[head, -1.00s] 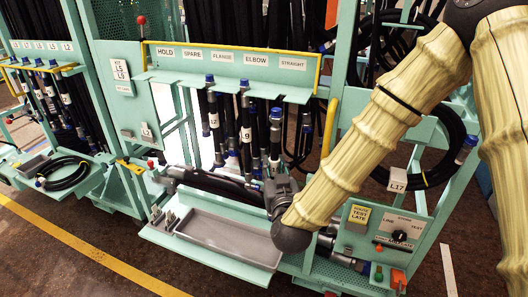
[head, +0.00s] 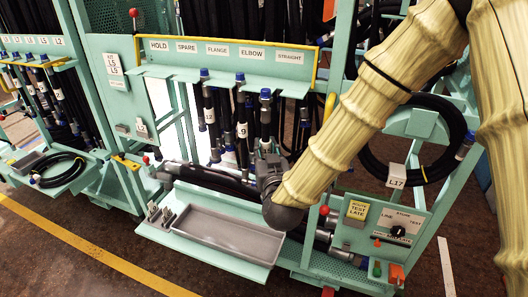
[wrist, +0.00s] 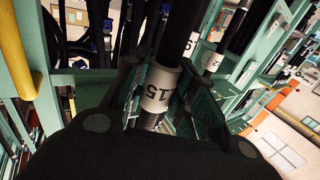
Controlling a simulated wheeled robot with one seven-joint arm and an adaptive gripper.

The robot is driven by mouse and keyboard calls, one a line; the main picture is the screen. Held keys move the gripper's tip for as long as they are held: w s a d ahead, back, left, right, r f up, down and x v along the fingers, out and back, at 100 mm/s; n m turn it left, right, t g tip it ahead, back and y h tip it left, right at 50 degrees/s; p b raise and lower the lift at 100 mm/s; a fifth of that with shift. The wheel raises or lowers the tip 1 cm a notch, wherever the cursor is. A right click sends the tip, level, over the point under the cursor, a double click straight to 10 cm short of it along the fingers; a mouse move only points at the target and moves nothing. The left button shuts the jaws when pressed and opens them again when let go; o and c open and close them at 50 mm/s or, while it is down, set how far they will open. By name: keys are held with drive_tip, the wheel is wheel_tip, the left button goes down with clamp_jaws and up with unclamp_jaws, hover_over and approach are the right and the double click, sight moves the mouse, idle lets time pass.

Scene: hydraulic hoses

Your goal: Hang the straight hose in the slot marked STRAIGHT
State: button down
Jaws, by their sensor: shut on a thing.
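My gripper (head: 268,162) is shut on an upright dark hose with a blue cap (head: 265,95). In the wrist view the hose's white label, reading L15 (wrist: 158,90), sits between my two fingers (wrist: 160,105). The hose's top end is just in front of the rack shelf, between the ELBOW and STRAIGHT signs. The STRAIGHT sign (head: 291,56) is at the right end of the sign board. The slot below it is hard to make out, and no blue-capped hose shows there. My wrist hides the lower part of the held hose.
Capped hoses hang at SPARE (head: 205,110) and FLANGE (head: 241,120), left of the held one. A grey tray (head: 228,232) stands below. A yellow post (head: 328,107) is right of the slots. A coiled hose (head: 370,165) and control box (head: 385,232) are at the right.

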drive_tip(key=w+d, duration=0.3)
drive_tip(key=w, duration=0.7)
drive_tip(key=shift+d+f, duration=0.15)
drive_tip(key=shift+f, duration=0.1)
idle(1.2)
idle(0.6)
drive_tip(key=c, duration=1.1)
unclamp_jaws()
drive_tip(key=shift+s, duration=0.1)
drive_tip(key=shift+f, duration=0.1)
drive_tip(key=v, duration=1.2)
